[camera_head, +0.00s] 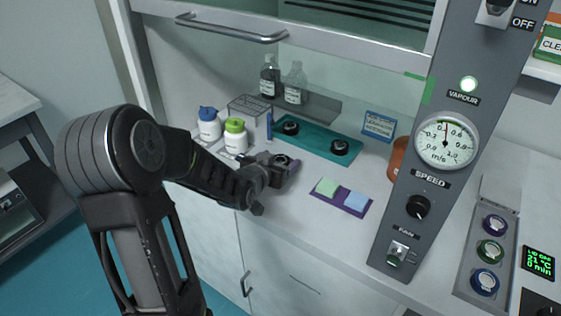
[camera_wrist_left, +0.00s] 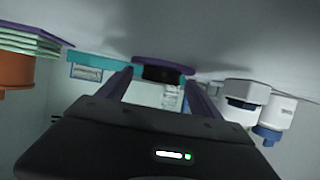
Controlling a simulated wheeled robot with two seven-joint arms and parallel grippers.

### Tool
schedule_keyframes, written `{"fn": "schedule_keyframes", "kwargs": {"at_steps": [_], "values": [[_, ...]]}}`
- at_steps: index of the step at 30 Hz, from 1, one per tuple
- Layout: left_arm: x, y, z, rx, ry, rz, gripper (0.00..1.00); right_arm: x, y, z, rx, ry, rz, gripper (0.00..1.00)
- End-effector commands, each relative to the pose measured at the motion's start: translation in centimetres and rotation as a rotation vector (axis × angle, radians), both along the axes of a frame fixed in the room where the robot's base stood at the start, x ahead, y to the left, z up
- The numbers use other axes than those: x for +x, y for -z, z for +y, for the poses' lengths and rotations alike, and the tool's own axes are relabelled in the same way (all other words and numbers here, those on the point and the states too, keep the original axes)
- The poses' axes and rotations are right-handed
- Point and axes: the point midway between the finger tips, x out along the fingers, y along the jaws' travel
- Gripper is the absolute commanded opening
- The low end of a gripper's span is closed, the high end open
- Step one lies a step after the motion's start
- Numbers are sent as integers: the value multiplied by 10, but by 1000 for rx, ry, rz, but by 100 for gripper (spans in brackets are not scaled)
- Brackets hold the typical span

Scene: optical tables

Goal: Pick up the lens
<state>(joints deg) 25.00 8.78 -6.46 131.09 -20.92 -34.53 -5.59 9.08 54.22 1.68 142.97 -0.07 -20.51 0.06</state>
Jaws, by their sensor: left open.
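The lens appears to be the small dark round piece on a purple base, between my left gripper's fingers in the wrist view (camera_wrist_left: 162,72). It also shows in the head view (camera_head: 282,160), at the gripper's tip on the bench. My left gripper (camera_head: 280,172) reaches in low over the worktop. In the wrist view its two purple fingers (camera_wrist_left: 160,88) are apart, one on each side of the lens; I cannot tell whether they touch it. Its lower part is partly hidden by the gripper in the head view. My right gripper is not in view.
A teal tray (camera_head: 312,143) with two dark round pieces lies behind the gripper. A purple holder (camera_head: 340,199) with green and blue pads lies right. A grey control panel (camera_head: 447,140) stands right.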

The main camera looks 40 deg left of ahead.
Motion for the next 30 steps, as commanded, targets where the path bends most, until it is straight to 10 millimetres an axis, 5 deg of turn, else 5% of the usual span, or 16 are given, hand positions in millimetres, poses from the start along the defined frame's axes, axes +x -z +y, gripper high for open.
{"fn": "schedule_keyframes", "kwargs": {"at_steps": [17, 30], "values": [[0, 0, 0, 0, 0, 0, 75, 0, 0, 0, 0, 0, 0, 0], [0, 0, 0, 0, 0, 0, 39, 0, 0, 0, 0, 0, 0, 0]]}}
